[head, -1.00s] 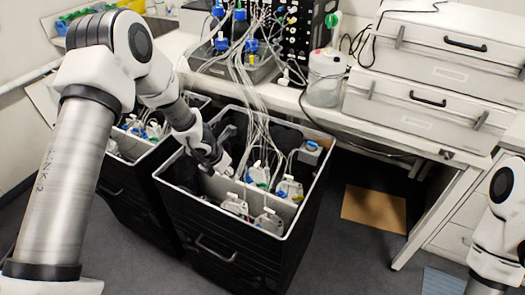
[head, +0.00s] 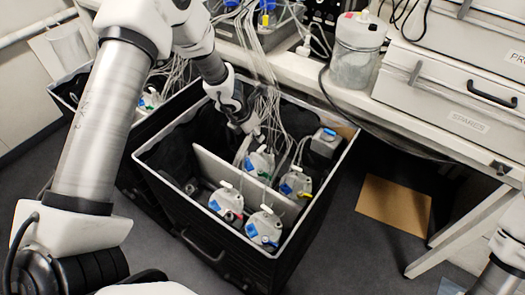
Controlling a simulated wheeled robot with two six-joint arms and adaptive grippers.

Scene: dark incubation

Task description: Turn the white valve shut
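Several jugs stand in a black crate (head: 215,255). They are a rear jug (head: 259,164), a right jug (head: 297,184), a left jug (head: 226,202) and a front jug (head: 263,228). Small white pieces stick up from their tops, such as the white valve-like piece (head: 266,209) on the front jug. I cannot tell which one is the task's white valve. My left gripper (head: 255,132) points down into the crate, just above and behind the rear jug. Its fingers are small and dark, so its opening and any contact are unclear. My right arm shows at the right edge, its gripper out of view.
Pale tubes (head: 270,75) run down from the bench into the crate beside my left gripper. A pale divider panel (head: 210,166) stands inside the crate. A clear container (head: 355,52) and grey cases (head: 446,95) stand on the bench. A brown sheet (head: 394,205) lies on the floor.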

